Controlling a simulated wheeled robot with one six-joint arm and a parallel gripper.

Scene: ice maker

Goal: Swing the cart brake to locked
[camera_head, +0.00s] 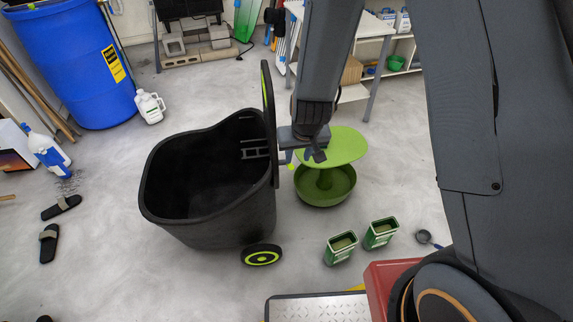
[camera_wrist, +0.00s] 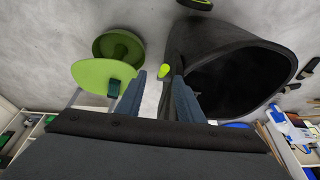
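The black cart (camera_head: 210,222) with a lime-trimmed wheel (camera_head: 262,255) stands on the floor left of my arm. It fills the upper right of the wrist view (camera_wrist: 230,62). A small lime knob (camera_head: 291,166), seemingly the brake lever's end, shows at the cart's right side. In the wrist view the knob (camera_wrist: 164,71) appears between my fingertips, close to the cart wall. My gripper (camera_head: 303,157) is beside the cart's upright handle (camera_head: 268,115). In the wrist view its fingers (camera_wrist: 157,82) are apart with a gap between them. The lever's shaft and pivot are hidden.
A green round-topped stand (camera_head: 335,147) is close right of my gripper. Two green boxes (camera_head: 341,248) (camera_head: 381,233) sit in front of it. A blue barrel (camera_head: 75,65) and slippers (camera_head: 60,207) are at left. Floor left of the cart is mostly clear.

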